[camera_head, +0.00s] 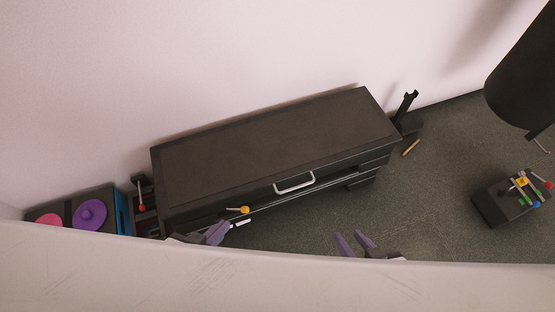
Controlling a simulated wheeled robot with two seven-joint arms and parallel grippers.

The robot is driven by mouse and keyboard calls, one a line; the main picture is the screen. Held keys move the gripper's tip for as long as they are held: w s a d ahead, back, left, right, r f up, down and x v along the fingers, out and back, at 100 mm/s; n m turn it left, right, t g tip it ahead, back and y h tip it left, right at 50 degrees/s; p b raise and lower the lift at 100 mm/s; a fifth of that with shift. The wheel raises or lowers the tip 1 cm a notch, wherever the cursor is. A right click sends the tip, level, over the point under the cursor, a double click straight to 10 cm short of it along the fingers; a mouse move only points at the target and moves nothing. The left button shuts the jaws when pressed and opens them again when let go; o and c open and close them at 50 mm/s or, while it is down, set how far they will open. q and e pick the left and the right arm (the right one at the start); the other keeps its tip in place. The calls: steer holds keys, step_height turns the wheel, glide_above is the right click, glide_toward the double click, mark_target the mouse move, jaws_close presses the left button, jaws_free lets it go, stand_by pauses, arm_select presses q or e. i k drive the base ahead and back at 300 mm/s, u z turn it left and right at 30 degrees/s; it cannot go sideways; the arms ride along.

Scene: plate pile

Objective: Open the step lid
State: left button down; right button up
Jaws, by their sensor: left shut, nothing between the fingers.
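A long dark box (265,135) with a flat top stands against the pale wall in the middle of the view. A silver handle (294,183) is on its front upper edge. The top lies flat on the box; I cannot tell for sure which part is the step lid. My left gripper (221,230), with purple fingers, is shut and empty at the box's lower left front. It is near a yellow knob (244,209), left of the handle. My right gripper (355,237) has its purple fingers apart over the floor, to the lower right of the handle. Both wrists are partly hidden by a pale edge.
A pale curved surface (280,285) fills the bottom. At left is a unit with pink and purple discs (90,214) and a red-knobbed lever (142,207). At right are a black cylinder (522,80) and a dark block with coloured parts (490,208). The floor between is mostly clear.

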mark_target(209, 168)
steer(key=k, duration=0.5)
steer(key=z, duration=1.3)
steer(key=i, duration=1.15)
steer(key=u, duration=2.65)
